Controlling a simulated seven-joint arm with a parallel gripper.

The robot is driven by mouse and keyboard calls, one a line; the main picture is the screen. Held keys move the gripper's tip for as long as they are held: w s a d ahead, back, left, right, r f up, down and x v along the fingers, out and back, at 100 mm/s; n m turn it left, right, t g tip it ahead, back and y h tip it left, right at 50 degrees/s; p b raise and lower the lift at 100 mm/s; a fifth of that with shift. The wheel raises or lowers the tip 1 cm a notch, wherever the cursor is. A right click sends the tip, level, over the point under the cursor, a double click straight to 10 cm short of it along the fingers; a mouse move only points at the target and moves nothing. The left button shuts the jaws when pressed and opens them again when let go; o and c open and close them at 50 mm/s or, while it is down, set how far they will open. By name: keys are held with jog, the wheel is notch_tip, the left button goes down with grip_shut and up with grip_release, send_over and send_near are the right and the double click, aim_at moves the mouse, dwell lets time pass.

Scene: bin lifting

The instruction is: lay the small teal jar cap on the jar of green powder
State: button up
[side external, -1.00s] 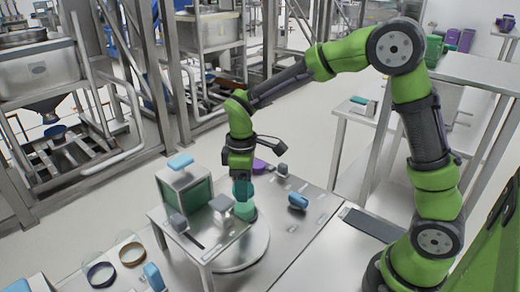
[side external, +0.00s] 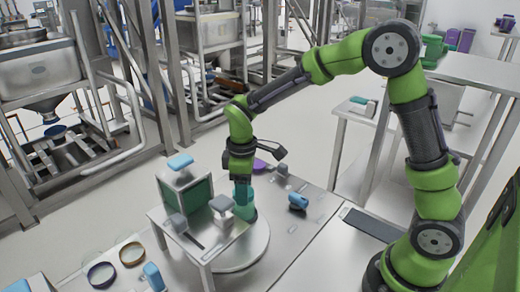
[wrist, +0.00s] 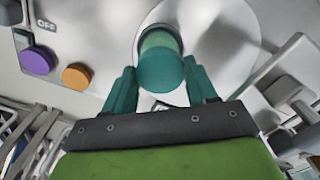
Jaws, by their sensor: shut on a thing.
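The small teal jar cap (wrist: 161,72) shows as a round teal disc between the two teal fingers of my gripper (wrist: 160,66) in the wrist view. My gripper is shut on it. The jar of green powder (wrist: 159,41) shows as a paler green cylinder just beyond the cap, lined up with it. In the side view the jar (side external: 249,213) stands on the round plate, directly below my gripper (side external: 243,200), which points down. I cannot tell whether the cap touches the jar's rim; the fingers hide that spot.
The round grey plate (side external: 240,254) lies under the jar. A small raised metal stand (side external: 195,236) with grey-capped items is close on the left, beside a green-fronted box (side external: 187,196). A blue knob (side external: 298,201) is to the right. The wrist view shows purple (wrist: 37,61) and orange (wrist: 76,76) knobs.

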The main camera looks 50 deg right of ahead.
jog(key=shift+f, duration=0.25)
dwell(0.5)
jog(key=o, duration=1.1)
jog(key=shift+o, duration=0.4)
jog(key=shift+o, duration=0.8)
jog(key=shift+r, duration=0.1)
jog(key=shift+r, duration=3.9)
